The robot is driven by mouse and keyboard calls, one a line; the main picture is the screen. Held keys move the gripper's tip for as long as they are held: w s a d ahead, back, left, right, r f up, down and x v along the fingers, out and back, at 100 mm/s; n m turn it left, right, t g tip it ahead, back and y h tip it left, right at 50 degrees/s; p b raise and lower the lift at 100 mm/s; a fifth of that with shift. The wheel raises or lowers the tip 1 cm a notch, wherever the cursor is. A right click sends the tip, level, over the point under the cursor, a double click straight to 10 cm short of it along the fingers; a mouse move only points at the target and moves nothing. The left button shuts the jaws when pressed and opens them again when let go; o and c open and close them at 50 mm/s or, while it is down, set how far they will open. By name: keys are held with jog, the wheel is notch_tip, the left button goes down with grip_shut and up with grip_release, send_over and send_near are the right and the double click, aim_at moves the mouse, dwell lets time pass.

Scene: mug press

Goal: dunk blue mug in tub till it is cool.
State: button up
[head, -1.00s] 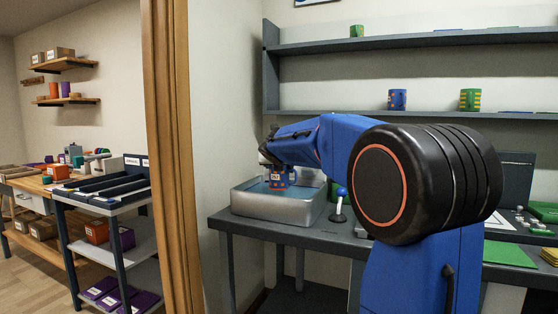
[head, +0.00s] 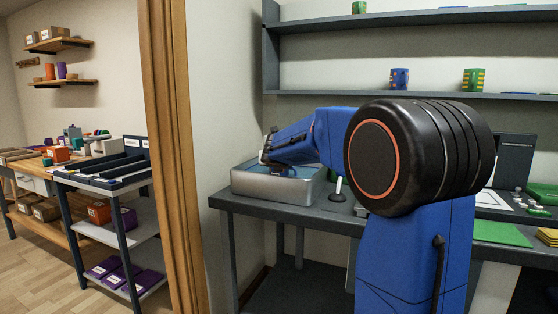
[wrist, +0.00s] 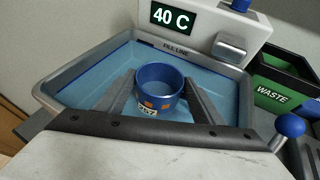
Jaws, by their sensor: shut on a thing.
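The blue mug (wrist: 162,88) has orange patches and a white label. In the wrist view it stands roughly upright between the two dark fingers of my gripper (wrist: 163,82), which is shut on it. The mug is down inside the metal tub (wrist: 63,77), over the blue water (wrist: 115,65), with its open rim facing up. How deep it sits is hard to tell. In the head view the tub (head: 265,188) stands at the bench's left end. My gripper (head: 267,155) reaches into it, and the mug is hidden there.
A display (wrist: 172,16) behind the tub reads 40 C. A green-labelled waste bin (wrist: 280,88) and a blue-knobbed lever (wrist: 290,124) are at the tub's right. Two patterned mugs, one blue (head: 399,79) and one green (head: 474,80), stand on the shelf.

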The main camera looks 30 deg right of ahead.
jog(key=shift+f, duration=0.5)
dwell(1.2)
notch_tip(320, 180, up, 12)
jog(key=shift+f, duration=0.25)
dwell(1.4)
jog(key=shift+f, duration=0.1)
dwell(1.0)
